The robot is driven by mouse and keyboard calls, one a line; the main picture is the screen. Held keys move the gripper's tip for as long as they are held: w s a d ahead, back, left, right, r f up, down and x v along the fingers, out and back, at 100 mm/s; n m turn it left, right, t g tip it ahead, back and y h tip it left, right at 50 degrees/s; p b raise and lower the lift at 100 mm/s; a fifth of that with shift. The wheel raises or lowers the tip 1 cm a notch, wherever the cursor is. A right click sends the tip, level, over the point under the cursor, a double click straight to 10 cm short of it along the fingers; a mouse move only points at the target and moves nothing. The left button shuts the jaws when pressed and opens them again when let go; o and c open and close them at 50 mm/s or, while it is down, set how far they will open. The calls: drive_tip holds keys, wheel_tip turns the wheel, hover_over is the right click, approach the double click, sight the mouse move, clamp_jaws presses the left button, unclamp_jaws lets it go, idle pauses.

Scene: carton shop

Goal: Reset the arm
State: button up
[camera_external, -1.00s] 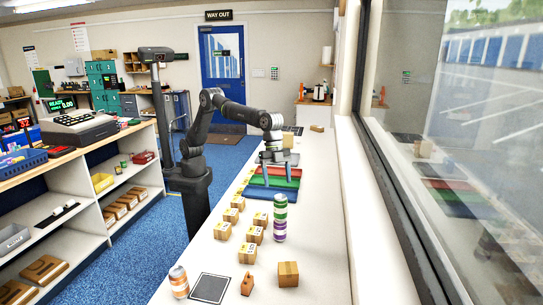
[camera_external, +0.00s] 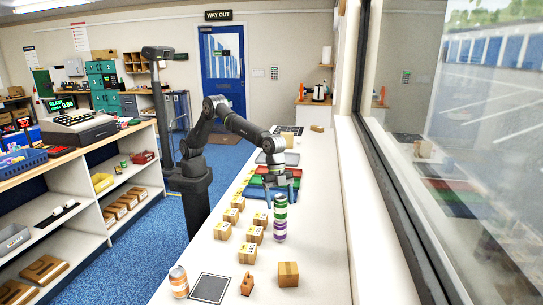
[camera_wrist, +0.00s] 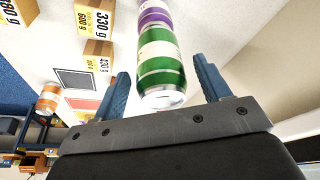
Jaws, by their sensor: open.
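My gripper (camera_external: 280,192) is open over the counter, by the top of a stack of cans with green bands (camera_external: 280,212) above purple ones (camera_external: 279,231). In the wrist view, my gripper's two blue fingers (camera_wrist: 162,64) are spread apart. The green-banded can (camera_wrist: 160,70) shows in the gap between them, with the purple-banded can (camera_wrist: 154,14) beyond it. The stack stands upright on the counter. Nothing is visibly held; I cannot tell whether a finger touches the can.
Several labelled cartons (camera_external: 254,234) stand left of the stack on the white counter (camera_external: 320,215). A plain carton (camera_external: 288,274), a wooden block (camera_external: 247,284), a dark square mat (camera_external: 210,288) and an orange-banded can (camera_external: 178,281) are nearer. Coloured trays (camera_external: 259,181) lie behind the gripper. A window runs along the right.

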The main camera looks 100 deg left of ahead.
sight(282, 222)
drive_tip(key=x, duration=0.3)
drive_tip(key=shift+d+f, duration=0.1)
drive_tip(key=shift+f, duration=0.15)
wheel_tip(282, 222, up, 3)
drive_tip(key=shift+f, duration=0.15)
drive_tip(key=shift+r, duration=0.65)
drive_tip(key=shift+o, duration=0.2)
